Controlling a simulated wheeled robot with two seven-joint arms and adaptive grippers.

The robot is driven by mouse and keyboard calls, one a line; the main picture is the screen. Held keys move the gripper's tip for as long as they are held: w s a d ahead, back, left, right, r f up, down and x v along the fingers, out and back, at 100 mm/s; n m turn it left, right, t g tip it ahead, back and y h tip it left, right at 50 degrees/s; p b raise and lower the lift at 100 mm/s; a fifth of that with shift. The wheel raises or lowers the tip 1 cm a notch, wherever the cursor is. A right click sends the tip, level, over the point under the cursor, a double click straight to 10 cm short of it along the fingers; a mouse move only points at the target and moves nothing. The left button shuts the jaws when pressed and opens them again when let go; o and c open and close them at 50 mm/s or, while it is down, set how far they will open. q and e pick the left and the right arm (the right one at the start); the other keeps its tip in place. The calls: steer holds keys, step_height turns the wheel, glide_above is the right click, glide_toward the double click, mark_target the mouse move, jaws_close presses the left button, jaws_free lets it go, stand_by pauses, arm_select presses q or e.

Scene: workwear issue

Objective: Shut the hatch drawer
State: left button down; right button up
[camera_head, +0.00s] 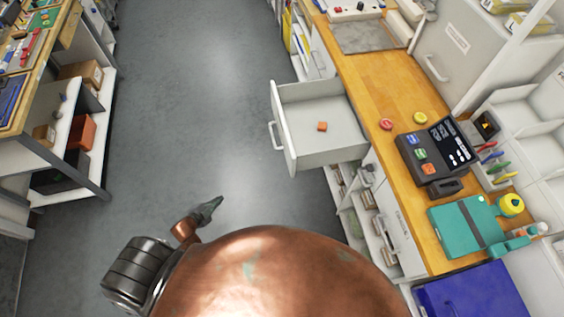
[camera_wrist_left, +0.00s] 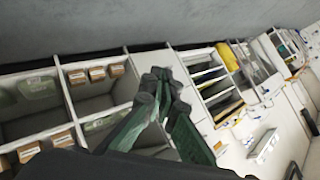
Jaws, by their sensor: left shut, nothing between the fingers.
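The hatch drawer (camera_head: 322,160) is pulled out from the white cabinet under the wooden counter. It has a pale front with a bar handle (camera_head: 272,135) facing left, towards the aisle. A small orange block (camera_head: 322,126) lies inside it. My left gripper (camera_head: 219,201) is shut and empty, over the aisle floor to the left of and nearer than the drawer, apart from it. In the left wrist view the dark green fingers (camera_wrist_left: 165,88) are together in front of shelving. My right gripper is in neither view.
The wooden counter (camera_head: 375,85) holds a dark keypad device (camera_head: 437,147), red and yellow round pieces and a teal clipboard-like item (camera_head: 466,225). A blue bin (camera_head: 470,290) stands at the lower right. Shelving (camera_head: 85,120) lines the left. The grey aisle floor (camera_head: 200,100) is clear.

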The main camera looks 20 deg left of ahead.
arm_select(q)
steer(key=w+d+r+m+t+h+b, duration=0.2)
steer(key=w+r+m+h, duration=0.15)
steer(key=w+r, duration=0.45)
steer(key=w+d+r+m+h+b, duration=0.35)
steer(key=d+r+m+h, duration=0.3)
steer(key=r+m, duration=0.4)
steer(key=m+g+h+b, duration=0.2)
steer(key=m+g+h, duration=0.1)
steer(key=m+h, duration=0.1)
glide_toward(289, 159)
steer(key=shift+m, duration=0.3)
steer(key=x, duration=0.3)
steer(key=f+x, duration=0.1)
steer(key=x, duration=0.1)
steer(key=shift+w+d, duration=0.1)
steer(key=shift+w, duration=0.2)
steer(key=shift+w+d, duration=0.3)
steer(key=shift+d, duration=0.2)
steer(key=shift+w+d, duration=0.1)
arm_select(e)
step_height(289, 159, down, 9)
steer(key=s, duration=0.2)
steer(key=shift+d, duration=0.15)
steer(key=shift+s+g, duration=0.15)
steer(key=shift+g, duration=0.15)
